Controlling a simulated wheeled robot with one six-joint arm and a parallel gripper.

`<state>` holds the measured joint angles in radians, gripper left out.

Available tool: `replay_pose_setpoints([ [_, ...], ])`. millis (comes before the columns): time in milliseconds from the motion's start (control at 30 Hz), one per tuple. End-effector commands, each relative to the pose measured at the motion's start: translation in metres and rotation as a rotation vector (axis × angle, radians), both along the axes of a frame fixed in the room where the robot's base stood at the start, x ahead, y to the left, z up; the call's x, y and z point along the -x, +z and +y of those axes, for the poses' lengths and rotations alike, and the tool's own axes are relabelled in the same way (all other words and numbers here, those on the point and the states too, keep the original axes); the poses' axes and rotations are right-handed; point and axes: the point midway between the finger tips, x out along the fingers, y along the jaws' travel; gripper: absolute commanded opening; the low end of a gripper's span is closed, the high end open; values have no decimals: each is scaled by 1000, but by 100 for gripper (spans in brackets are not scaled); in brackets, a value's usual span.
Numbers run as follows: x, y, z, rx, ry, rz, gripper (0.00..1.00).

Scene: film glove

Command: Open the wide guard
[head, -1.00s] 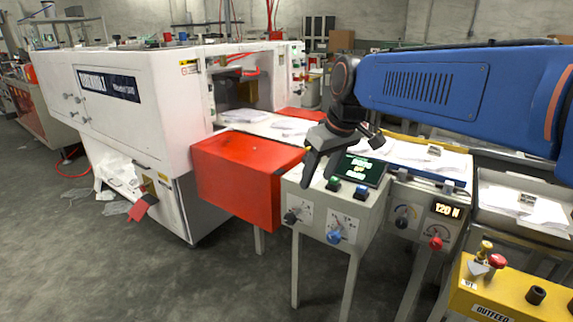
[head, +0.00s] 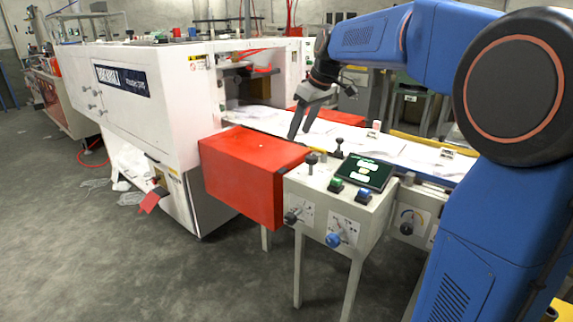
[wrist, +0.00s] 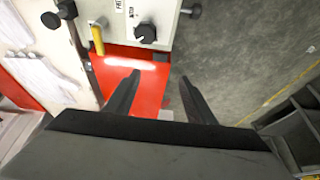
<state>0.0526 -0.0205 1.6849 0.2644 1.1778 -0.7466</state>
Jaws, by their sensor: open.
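Two red guards show in the head view. A large boxy one (head: 250,165) juts out at the near side of the conveyor, beside the white machine. A smaller red part (head: 308,116) shows on the far side of the conveyor, partly hidden by my gripper. Both look closed down. My gripper (head: 297,130) is over the conveyor, tilted down, with empty jaws. In the wrist view my gripper (wrist: 157,84) is open above a red surface (wrist: 146,65); which guard this is, I cannot tell. A yellow handle (wrist: 97,38) stands at its edge.
The white machine (head: 150,110) stands at the left. A control box (head: 325,200) with a screen and buttons stands right of the near guard. Black knobs (wrist: 146,33) stick out in the wrist view. Grey floor (head: 100,270) is clear in front.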

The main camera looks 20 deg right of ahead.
Motion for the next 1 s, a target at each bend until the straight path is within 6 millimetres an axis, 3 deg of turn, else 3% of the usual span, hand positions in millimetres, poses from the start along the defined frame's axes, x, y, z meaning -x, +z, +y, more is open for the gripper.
replay_pose_setpoints([
  [700, -38, -116, 28, 1, 1, 4, 50],
  [1000, -46, -141, 34, 0, 0, 2, 50],
])
